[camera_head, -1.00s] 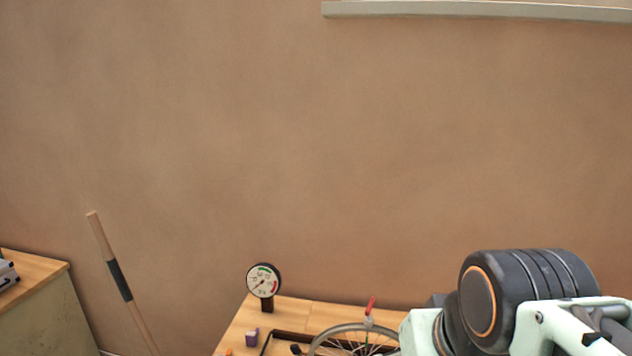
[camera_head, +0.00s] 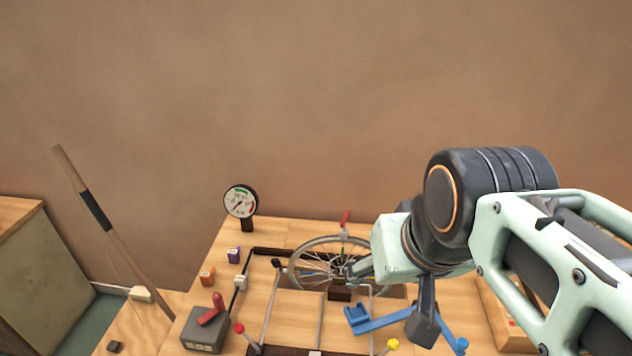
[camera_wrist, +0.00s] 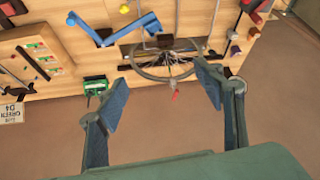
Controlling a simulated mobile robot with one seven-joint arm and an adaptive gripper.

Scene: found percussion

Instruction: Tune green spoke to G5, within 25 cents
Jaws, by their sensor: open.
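A spoked wheel (camera_head: 300,248) stands in a slot of the wooden bench, with its upper part above the top. Small coloured marks show on some spokes, but I cannot make out the green spoke for certain. A red-tipped part (camera_head: 345,218) stands at the wheel's top rim. In the wrist view the wheel (camera_wrist: 140,70) lies beyond my gripper (camera_wrist: 166,92). Its two blue-grey fingers are spread wide with nothing between them, apart from the wheel. In the head view my arm covers the right side of the wheel.
A grey box with a red lever (camera_head: 210,313), a purple block (camera_head: 234,255) and an orange block (camera_head: 207,277) sit at left. A blue bracket (camera_head: 385,321) lies in front. A pole (camera_head: 98,211) leans at far left.

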